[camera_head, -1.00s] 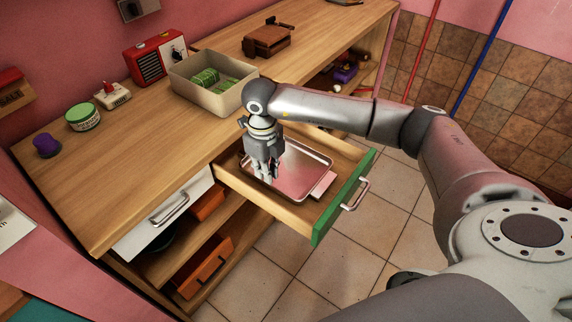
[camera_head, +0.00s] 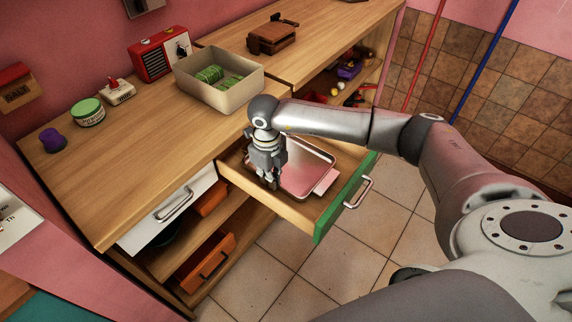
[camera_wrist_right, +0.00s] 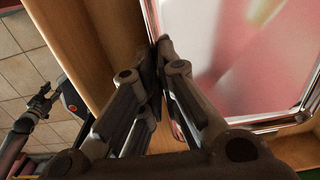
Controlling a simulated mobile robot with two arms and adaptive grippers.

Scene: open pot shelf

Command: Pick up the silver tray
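The silver tray (camera_head: 308,172) lies flat in the open drawer (camera_head: 290,211), its shiny surface reflecting pink. A flat pale piece sticks out at its right edge. My right gripper (camera_head: 272,184) points down at the tray's left edge, inside the drawer. In the right wrist view, its two fingers (camera_wrist_right: 160,48) come together at the rim of the tray (camera_wrist_right: 235,60) and look shut on it. The fingers hide the part of the rim between them.
The drawer has wooden sides and a green front (camera_head: 345,198) with a metal handle (camera_head: 358,192). The counter (camera_head: 130,160) above holds a beige bin (camera_head: 232,92), a red radio (camera_head: 155,60) and a green-lidded tub (camera_head: 89,112). An orange drawer (camera_head: 207,263) stands below. Tiled floor is clear at right.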

